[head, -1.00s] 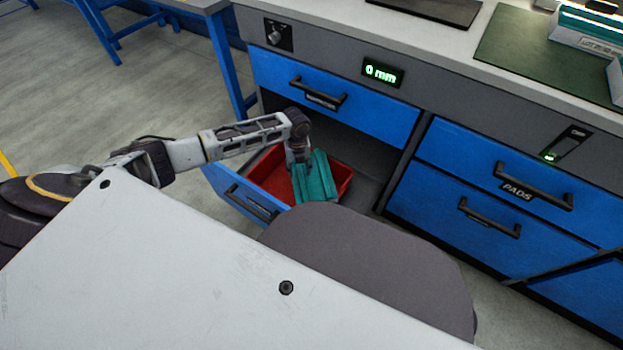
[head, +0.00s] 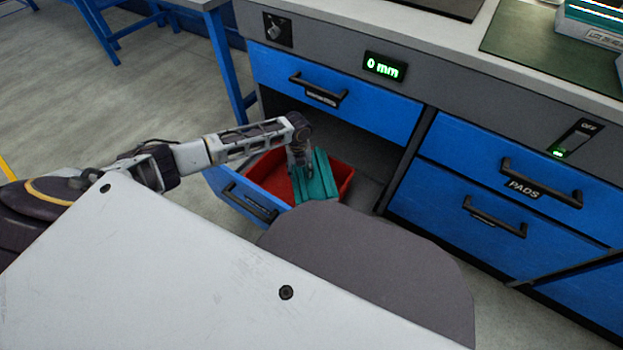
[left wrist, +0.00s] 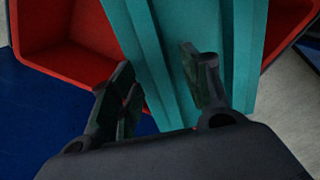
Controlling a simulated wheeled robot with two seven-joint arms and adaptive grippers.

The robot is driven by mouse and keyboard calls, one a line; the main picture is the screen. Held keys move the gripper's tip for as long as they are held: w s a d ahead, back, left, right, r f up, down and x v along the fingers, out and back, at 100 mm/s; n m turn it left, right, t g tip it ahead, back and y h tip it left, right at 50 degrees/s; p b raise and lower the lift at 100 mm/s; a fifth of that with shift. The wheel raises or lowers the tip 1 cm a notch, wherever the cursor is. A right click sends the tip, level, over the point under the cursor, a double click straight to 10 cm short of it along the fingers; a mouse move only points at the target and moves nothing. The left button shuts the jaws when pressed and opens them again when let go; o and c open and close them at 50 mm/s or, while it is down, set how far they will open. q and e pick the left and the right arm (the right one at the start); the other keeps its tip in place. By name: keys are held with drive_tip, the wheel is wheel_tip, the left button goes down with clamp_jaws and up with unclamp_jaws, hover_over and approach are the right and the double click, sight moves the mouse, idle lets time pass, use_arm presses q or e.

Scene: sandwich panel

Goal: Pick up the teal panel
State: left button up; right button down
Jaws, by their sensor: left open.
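The teal panel (head: 317,178) lies in a red tray inside the open lower drawer, its near end close to the drawer front. It has raised lengthwise ribs and shows large in the left wrist view (left wrist: 205,35). My left gripper (head: 300,165) is at the panel's left part, pointing down. In the left wrist view the gripper (left wrist: 160,85) is open, its fingers apart with a rib of the panel in line between them. Whether the fingers touch the panel I cannot tell. My right gripper is not in view.
The red tray (head: 268,172) has free floor left of the panel. The blue drawer front (head: 240,197) stands close on the near side. A closed blue drawer (head: 375,115) overhangs behind. A closed drawer marked PADS (head: 500,190) is at right.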

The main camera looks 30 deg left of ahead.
use_arm(q)
drive_tip(key=shift+f, duration=0.55)
clamp_jaws()
